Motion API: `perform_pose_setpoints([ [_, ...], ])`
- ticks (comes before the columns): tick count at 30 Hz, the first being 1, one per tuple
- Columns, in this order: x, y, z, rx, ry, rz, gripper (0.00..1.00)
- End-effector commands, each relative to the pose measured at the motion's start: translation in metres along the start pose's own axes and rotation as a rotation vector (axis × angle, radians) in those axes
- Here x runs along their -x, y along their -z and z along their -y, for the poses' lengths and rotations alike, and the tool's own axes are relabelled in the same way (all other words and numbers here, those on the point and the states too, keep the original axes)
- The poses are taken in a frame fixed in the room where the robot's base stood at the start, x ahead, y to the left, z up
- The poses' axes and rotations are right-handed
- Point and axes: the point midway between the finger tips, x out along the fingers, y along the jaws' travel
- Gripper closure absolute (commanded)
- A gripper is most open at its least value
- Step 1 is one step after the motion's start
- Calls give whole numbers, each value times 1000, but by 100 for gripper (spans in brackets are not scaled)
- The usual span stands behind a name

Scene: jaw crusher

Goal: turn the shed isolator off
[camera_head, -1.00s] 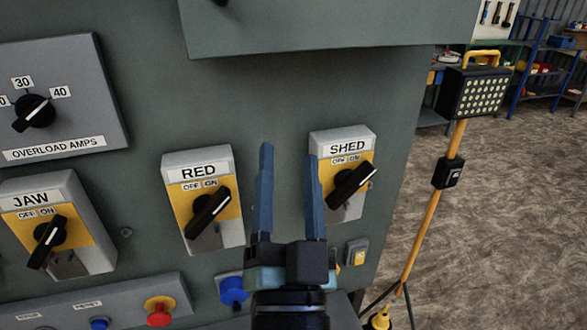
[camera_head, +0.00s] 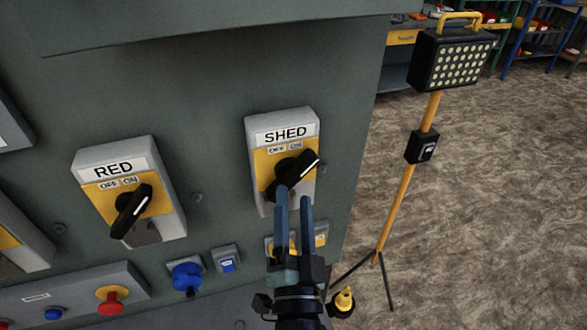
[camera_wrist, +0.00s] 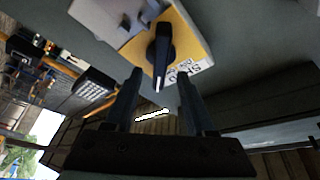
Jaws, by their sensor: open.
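The shed isolator (camera_head: 260,165) is a grey and yellow box labelled SHED on the green-grey panel. Its black rotary handle (camera_head: 303,165) is tilted, with the white-marked end pointing up and right toward the ON label. My gripper (camera_head: 293,193) is open, its two blue fingers just below the handle in the head view and overlapping its lower end. In the wrist view the handle (camera_wrist: 161,55) shows between and beyond the fingertips (camera_wrist: 160,75), with its marked end toward the gap. I cannot tell whether the fingers touch it.
The RED isolator (camera_head: 165,205) is to the left. Blue knob (camera_head: 186,275), red button (camera_head: 110,299) and small switches sit below. A work light (camera_head: 450,62) on a yellow tripod stands right of the panel over open floor.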

Motion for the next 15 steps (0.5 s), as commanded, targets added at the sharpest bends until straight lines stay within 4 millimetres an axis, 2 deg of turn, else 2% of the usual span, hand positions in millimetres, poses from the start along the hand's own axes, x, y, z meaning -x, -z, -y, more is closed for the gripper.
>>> perform_pose_setpoints([
  [1, -12, 3, 5, 0, 3, 0, 45],
  [6, -36, 3, 3, 1, 1, -1, 45],
  [15, -51, 0, 0, 0, 1, 0, 45],
])
